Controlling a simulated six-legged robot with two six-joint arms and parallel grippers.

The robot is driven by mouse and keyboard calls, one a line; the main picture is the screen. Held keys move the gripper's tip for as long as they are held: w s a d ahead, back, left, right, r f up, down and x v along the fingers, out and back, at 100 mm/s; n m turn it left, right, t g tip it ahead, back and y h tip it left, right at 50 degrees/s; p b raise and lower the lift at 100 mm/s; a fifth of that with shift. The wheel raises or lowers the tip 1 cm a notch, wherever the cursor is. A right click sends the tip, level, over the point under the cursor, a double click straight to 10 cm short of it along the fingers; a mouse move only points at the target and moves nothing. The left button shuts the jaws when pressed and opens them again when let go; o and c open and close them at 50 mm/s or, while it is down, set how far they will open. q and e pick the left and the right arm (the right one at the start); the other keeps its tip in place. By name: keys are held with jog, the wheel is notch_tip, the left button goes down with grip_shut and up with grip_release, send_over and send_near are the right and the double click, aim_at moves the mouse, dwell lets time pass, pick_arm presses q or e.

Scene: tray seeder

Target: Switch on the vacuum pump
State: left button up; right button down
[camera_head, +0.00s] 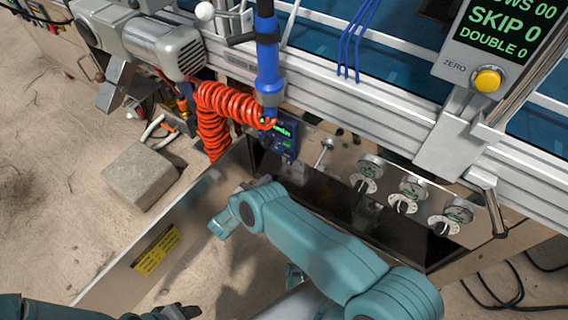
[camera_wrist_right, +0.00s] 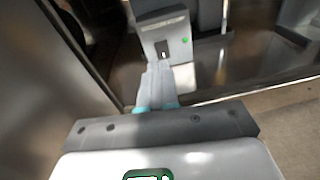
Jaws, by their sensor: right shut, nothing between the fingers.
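In the right wrist view a grey box (camera_wrist_right: 178,28) stands inside the metal cabinet; I take it to be the pump's switch box. Its face has a dark rocker switch (camera_wrist_right: 161,47) and a bright green light (camera_wrist_right: 184,40). My right gripper (camera_wrist_right: 156,72) is shut and empty, its tips just below the switch; I cannot tell whether they touch it. In the head view my right arm's wrist hides the fingertips and the box. The pump's body cannot be made out. My left gripper (camera_head: 180,312) is at the bottom edge, partly cut off, its opening unclear.
The cabinet's door (camera_head: 125,280) with a yellow label stands open at left. A panel with several gauges and knobs (camera_head: 400,207) runs above the cabinet opening. A stone block (camera_head: 140,175) lies on the floor.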

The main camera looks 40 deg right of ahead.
pick_arm(q)
jog(key=shift+w+d+f, duration=0.1)
jog(key=shift+w+d, duration=0.2)
jog(key=shift+w, duration=0.05)
pick_arm(e)
jog(key=shift+n+t+y, duration=0.3)
jog(key=shift+n+t, duration=0.2)
jog(key=shift+n, duration=0.2)
jog(key=s+a+f, duration=0.2)
jog(key=a+f, duration=0.1)
jog(key=shift+f, duration=0.2)
jog(key=shift+d, duration=0.1)
jog(key=b+x, duration=0.3)
jog(key=x, duration=1)
jog(key=shift+s, duration=0.1)
jog(key=shift+w+d, duration=0.25)
jog(key=shift+d, duration=0.2)
pick_arm(q)
jog(key=f, duration=0.2)
jog(key=w+f, duration=0.1)
jog(key=shift+a+t, duration=0.3)
jog(key=shift+a, duration=0.05)
pick_arm(e)
jog(key=shift+r, duration=0.1)
